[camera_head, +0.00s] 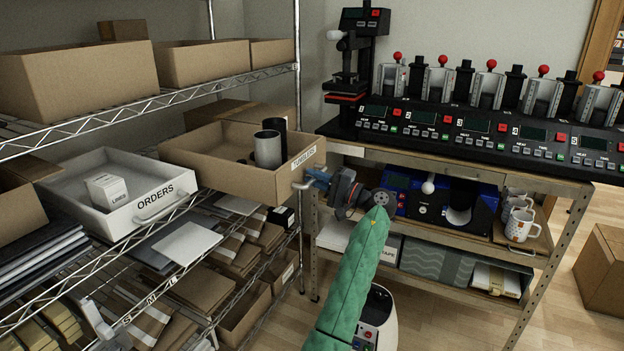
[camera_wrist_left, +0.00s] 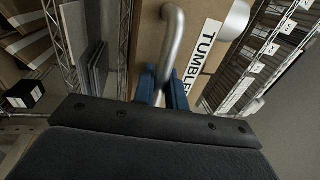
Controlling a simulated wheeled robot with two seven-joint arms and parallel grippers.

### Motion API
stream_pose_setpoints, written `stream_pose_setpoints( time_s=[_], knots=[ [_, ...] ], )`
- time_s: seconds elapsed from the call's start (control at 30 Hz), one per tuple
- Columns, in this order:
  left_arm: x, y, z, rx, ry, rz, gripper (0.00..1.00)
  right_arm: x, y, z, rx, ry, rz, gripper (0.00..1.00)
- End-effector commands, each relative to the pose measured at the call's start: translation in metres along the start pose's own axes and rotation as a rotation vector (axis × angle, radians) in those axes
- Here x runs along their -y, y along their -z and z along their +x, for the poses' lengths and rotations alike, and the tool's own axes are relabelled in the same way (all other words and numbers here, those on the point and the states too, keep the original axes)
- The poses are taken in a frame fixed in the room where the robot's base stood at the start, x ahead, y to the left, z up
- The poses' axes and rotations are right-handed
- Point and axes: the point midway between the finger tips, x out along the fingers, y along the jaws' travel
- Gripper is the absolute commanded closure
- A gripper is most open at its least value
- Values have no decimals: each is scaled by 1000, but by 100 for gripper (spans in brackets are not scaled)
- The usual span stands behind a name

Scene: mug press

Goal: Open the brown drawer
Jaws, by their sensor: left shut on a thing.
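The brown drawer (camera_head: 225,172) sits on the middle shelf of the rack and sticks out past the front edge. Its interior shows from above, with a grey tumbler (camera_head: 267,149), a black one behind it and small dark items inside. Its front has a "TUMBLERS" label and a metal handle (camera_head: 304,184). My left gripper (camera_head: 316,180), on the green-sleeved arm, is shut on this handle. In the left wrist view the blue fingers (camera_wrist_left: 166,98) are at the near end of the curved handle (camera_wrist_left: 171,45), in front of the drawer face. My right gripper is not in view.
A white "ORDERS" drawer (camera_head: 117,195) holding a small white box sticks out to the left. A workbench (camera_head: 460,179) with mug presses and white mugs (camera_head: 519,224) stands close on the right. Several boxes lie on the lower shelves. Wooden floor shows at the lower right.

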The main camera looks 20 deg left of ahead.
Motion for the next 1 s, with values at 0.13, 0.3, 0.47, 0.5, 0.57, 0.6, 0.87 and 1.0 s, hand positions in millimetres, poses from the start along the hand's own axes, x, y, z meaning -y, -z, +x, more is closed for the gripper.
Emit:
stream_pose_setpoints(
  time_s=[0.13, 0.3, 0.47, 0.5, 0.57, 0.6, 0.87, 1.0],
  knots=[
    [-1, 0, 0, 0, -1, 1, 100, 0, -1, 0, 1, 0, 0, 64],
    [-1, 0, 0, 0, -1, 1, 69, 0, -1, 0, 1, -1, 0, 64],
    [-1, 0, 0, 0, -1, 0, 69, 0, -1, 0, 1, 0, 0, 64],
    [0, 0, 0, 0, -1, 0, 69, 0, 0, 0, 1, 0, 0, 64],
    [-1, 0, 0, 0, -1, 0, 69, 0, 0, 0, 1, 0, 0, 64],
    [-1, 0, -2, -1, -1, 0, 69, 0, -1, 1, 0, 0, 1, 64],
    [-3, 1, -34, -2, -2, 0, 69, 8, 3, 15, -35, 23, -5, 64],
    [-3, 1, -56, -2, -2, 0, 69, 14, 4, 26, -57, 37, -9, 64]
  ],
)
